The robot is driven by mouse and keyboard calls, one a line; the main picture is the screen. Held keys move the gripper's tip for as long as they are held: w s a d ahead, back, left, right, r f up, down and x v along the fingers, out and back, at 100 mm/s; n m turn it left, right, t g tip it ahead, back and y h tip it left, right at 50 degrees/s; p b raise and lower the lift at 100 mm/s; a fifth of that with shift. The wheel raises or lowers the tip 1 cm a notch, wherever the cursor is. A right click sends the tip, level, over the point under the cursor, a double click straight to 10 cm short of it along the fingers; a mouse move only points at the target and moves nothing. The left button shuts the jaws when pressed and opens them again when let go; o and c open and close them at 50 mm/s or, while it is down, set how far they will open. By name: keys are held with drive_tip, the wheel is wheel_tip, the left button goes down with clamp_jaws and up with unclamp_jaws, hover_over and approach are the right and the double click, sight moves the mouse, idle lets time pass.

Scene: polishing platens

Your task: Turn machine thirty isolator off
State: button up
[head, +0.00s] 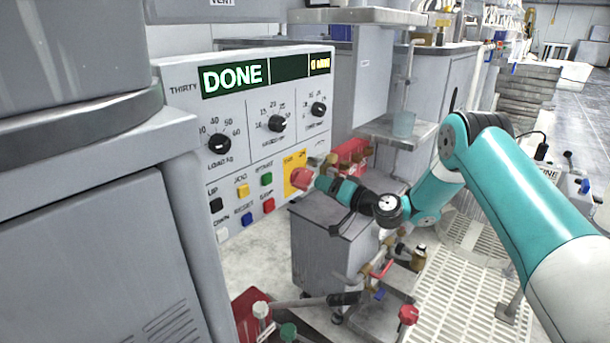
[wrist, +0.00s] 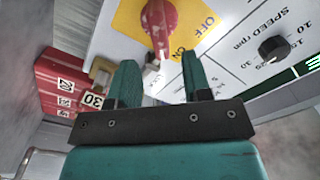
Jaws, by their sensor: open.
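Machine thirty's grey panel (head: 187,107) stands at the left in the head view and reads THIRTY and DONE. Its isolator is a red rotary knob (head: 302,178) on a yellow plate (head: 290,168) at the panel's lower right. In the wrist view the red knob (wrist: 159,18) is at the top centre, its grip upright in the picture. The yellow plate (wrist: 203,12) bears the words OFF and ON. My gripper (wrist: 158,72) is open, its two fingers apart with nothing between them, just short of the knob. In the head view my gripper (head: 322,181) partly hides the plate.
Left of the knob in the wrist view is a red box (wrist: 62,88) with number tags, one reading 30. Black dials and coloured push buttons (head: 243,190) crowd the panel.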

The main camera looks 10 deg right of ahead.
sight(311, 180)
drive_tip(key=b+x, duration=0.1)
drive_tip(key=x, duration=0.6)
drive_tip(key=shift+w+a, duration=0.15)
drive_tip(key=shift+w, duration=0.05)
clamp_jaws()
